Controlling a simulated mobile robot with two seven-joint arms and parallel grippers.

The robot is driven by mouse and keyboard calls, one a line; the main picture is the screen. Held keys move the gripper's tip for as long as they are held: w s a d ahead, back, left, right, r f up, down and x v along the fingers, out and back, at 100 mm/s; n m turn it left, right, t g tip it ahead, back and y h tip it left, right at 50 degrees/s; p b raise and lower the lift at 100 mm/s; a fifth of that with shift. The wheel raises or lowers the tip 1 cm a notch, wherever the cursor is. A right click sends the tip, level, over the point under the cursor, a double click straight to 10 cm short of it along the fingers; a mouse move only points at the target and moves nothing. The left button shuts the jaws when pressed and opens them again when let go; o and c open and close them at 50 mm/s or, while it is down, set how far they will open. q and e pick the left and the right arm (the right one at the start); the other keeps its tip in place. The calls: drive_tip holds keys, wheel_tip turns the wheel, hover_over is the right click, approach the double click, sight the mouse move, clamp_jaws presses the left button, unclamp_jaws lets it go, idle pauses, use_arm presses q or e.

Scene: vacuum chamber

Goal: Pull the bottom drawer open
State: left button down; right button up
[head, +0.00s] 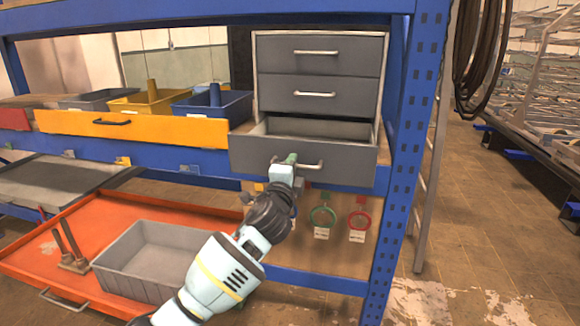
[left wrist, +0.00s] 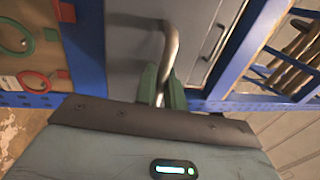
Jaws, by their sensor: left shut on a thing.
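A small grey cabinet (head: 318,52) with three stacked drawers stands on the blue rack's shelf. Its bottom drawer (head: 345,158) is pulled out and its empty-looking inside shows from above; the two drawers above are shut. My left gripper (head: 286,162) is at the left part of the bottom drawer's metal handle (head: 312,166). In the left wrist view the green fingertips (left wrist: 161,88) are shut around the handle bar (left wrist: 170,50). My right gripper is not in view.
The blue rack post (head: 402,150) stands right of the cabinet. A yellow drawer front (head: 130,130) and several bins are to the left. Below, an orange tray (head: 40,258) holds a grey bin (head: 150,262). Coloured rings (head: 322,217) hang under the drawer. Floor is clear at right.

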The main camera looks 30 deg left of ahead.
use_arm(q)
drive_tip(key=shift+s, duration=0.1)
idle(0.3)
drive_tip(key=c, duration=1.8)
unclamp_jaws()
drive_tip(key=shift+c, duration=0.2)
drive_tip(key=v, duration=0.7)
drive_tip(key=shift+s, duration=0.35)
drive_tip(key=shift+d+f, duration=0.1)
drive_tip(key=shift+d, duration=0.05)
